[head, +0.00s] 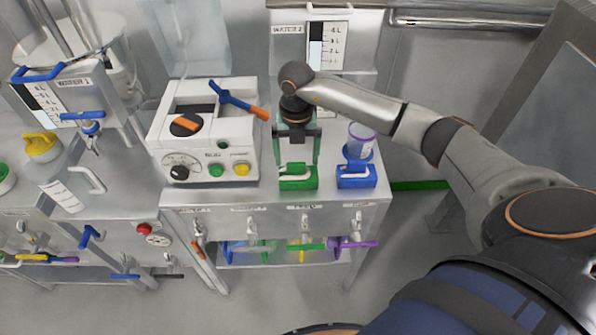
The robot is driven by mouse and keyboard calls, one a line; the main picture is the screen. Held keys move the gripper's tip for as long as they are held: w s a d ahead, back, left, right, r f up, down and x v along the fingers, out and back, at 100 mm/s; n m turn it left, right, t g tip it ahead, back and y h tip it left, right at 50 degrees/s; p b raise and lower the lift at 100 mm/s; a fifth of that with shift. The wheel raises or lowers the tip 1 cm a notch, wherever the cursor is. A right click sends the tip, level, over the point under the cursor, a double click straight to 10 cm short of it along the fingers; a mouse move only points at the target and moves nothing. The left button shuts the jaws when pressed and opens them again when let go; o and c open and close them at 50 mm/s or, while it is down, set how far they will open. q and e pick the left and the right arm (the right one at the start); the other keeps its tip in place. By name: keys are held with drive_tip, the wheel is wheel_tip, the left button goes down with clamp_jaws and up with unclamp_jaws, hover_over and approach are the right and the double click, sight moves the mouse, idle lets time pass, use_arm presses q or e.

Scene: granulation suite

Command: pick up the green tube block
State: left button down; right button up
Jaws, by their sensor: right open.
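The green tube block (298,183) sits near the front edge of the steel bench, with a pale curved piece on its front. My right gripper (298,160) points down from above it. The fingers are spread, with one at each side of the block's upper part. I cannot tell whether they touch it. The gripper hides what lies behind the block. My left gripper is not in view.
A blue block (356,180) stands close to the right, with a purple-and-white container (361,140) behind it. A white machine (208,135) with knobs and a blue-and-orange lever (238,101) stands to the left. Coloured tools hang below the bench front (270,222).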

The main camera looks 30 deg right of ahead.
sight(296, 163)
drive_tip(key=shift+a+f, duration=0.1)
drive_tip(key=shift+f, duration=1.45)
drive_tip(key=shift+c, duration=0.2)
clamp_jaws()
